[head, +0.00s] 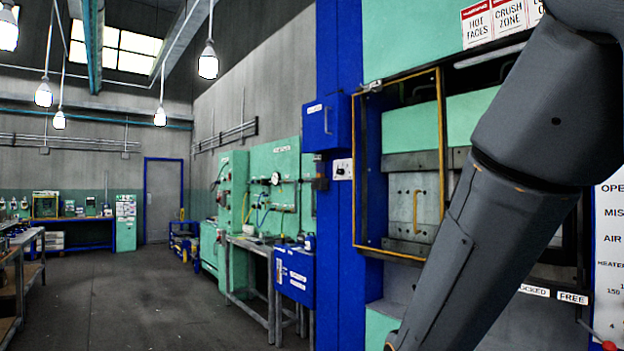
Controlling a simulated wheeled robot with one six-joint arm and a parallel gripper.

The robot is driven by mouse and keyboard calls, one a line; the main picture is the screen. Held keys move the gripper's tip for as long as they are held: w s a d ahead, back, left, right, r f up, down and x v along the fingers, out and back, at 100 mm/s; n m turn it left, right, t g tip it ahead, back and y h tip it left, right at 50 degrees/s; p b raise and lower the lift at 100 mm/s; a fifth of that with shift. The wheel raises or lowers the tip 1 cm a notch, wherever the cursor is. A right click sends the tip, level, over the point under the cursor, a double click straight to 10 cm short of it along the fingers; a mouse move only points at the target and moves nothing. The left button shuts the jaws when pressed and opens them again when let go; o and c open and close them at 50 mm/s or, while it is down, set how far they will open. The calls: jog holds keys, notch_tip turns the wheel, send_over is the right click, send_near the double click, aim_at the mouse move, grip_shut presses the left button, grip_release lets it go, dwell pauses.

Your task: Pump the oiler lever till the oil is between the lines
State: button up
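My own dark grey arm crosses the right side of the head view from upper right to bottom centre, and my gripper is outside the picture. No oiler lever, oil level or pair of lines can be made out for certain. A small dark fitting (320,172) hangs on the blue press column (340,235), below a blue box (326,123). It is too small to tell whether it is the oiler. My arm hides part of the press front.
The press (412,38) has a yellow-framed guard (359,185) on its front. A blue cabinet (296,272) and a grey bench (250,245) stand left of the column. A red knob (608,346) shows at the lower right. The floor (130,300) at left is clear.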

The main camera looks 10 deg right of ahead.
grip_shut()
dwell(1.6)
